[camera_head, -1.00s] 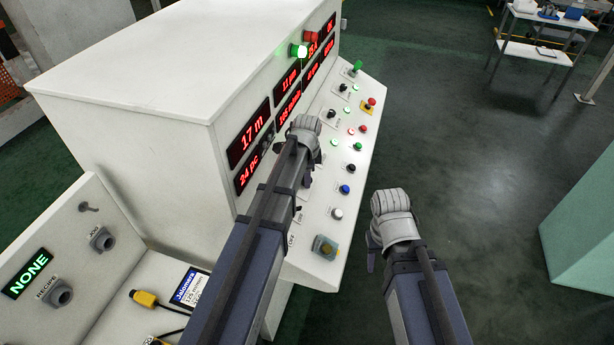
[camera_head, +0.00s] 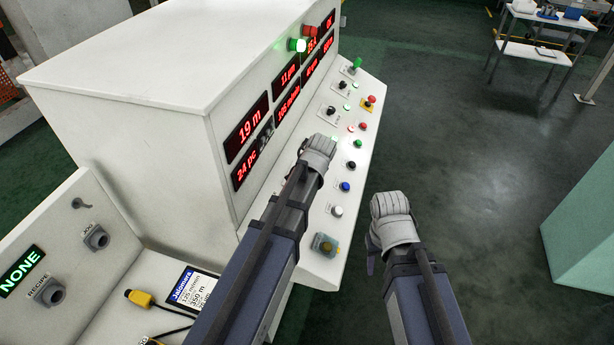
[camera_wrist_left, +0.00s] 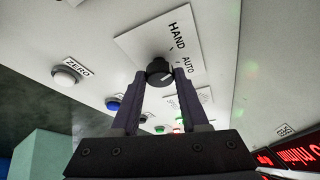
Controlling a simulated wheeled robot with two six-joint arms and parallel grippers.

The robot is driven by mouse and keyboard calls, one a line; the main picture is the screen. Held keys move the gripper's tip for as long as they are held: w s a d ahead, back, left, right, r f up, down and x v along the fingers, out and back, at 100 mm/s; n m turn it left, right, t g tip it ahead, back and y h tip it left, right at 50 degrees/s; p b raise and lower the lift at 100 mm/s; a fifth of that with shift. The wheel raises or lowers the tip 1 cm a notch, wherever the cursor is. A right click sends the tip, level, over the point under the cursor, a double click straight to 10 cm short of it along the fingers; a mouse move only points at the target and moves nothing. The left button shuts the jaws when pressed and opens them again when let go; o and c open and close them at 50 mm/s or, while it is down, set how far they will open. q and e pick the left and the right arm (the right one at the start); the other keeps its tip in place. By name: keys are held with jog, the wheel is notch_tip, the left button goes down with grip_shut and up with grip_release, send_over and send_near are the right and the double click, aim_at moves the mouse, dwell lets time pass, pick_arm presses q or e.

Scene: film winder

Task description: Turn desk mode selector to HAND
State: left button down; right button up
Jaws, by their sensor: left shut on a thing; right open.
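The mode selector is a small black knob (camera_wrist_left: 158,72) on a white plate (camera_wrist_left: 150,38) marked HAND and AUTO, seen in the left wrist view. A light pointer mark shows on the knob, but I cannot tell which word it points to. My left gripper (camera_wrist_left: 160,78) has one finger on each side of the knob and is shut on it. In the head view my left gripper (camera_head: 316,158) is over the sloped desk panel, and its own hand hides the knob. My right gripper (camera_head: 388,215) hangs empty and open right of the desk, over the floor.
The sloped panel carries other controls close by: a blue button (camera_head: 345,187), a white button (camera_head: 337,211), a red button (camera_head: 361,126) and a yellow-based red button (camera_head: 371,101). Red displays (camera_head: 246,128) stand upright behind. Open floor (camera_head: 460,190) lies to the right.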

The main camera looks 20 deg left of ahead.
pick_arm(q)
jog(key=shift+s+n+y, duration=0.1)
jog(key=shift+n+y, duration=0.3)
jog(key=shift+n, duration=0.3)
jog(key=shift+c, duration=2.1)
grip_release()
jog(key=p+v, duration=0.6)
jog(key=v, duration=0.1)
jog(key=shift+s+d+r, duration=0.2)
jog(key=shift+r, duration=0.05)
